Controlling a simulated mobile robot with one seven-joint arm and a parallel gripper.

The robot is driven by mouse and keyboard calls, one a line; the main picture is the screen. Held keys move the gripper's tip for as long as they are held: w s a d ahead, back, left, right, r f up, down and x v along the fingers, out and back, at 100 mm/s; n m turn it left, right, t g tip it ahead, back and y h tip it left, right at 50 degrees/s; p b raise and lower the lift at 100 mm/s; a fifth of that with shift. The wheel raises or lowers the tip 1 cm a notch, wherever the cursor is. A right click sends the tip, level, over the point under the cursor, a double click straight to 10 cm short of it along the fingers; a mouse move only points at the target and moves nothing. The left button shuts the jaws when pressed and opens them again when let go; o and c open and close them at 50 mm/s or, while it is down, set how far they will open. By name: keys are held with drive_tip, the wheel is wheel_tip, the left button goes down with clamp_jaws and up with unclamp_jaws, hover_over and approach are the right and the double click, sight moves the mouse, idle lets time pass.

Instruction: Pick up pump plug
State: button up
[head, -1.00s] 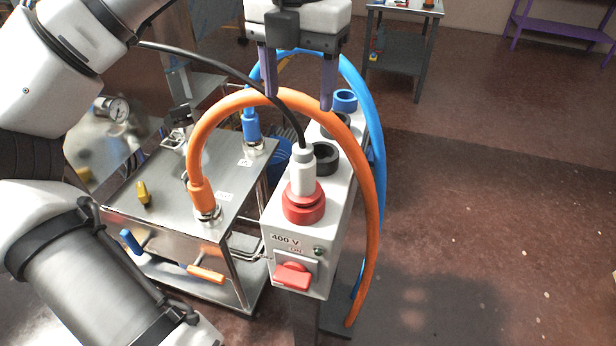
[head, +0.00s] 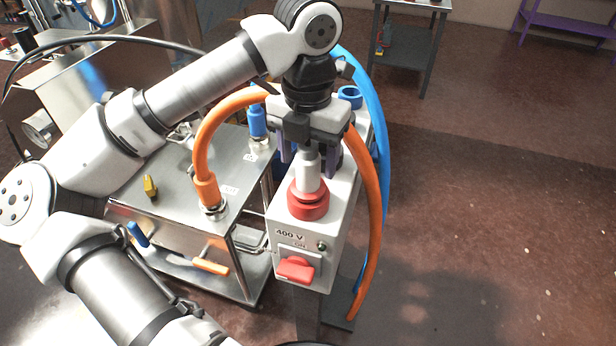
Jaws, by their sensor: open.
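The pump plug (head: 307,178), a light grey plug with a red collar, stands upright in the red socket (head: 308,206) on top of the white 400 V box (head: 288,220). My gripper (head: 311,160) is open and points down, with its purple fingers on the left and right of the plug's upper part. The fingers look slightly behind the plug; I cannot tell whether they touch it. My gripper and wrist hide the box's middle sockets and the cable's end at the plug.
An orange hose (head: 372,215) arches from the steel cart (head: 180,182) behind my gripper and down the box's right side. A blue hose (head: 376,110) runs beside it. The box front has a red switch (head: 296,269).

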clamp_jaws()
idle(0.4)
drive_tip(key=shift+r, duration=0.15)
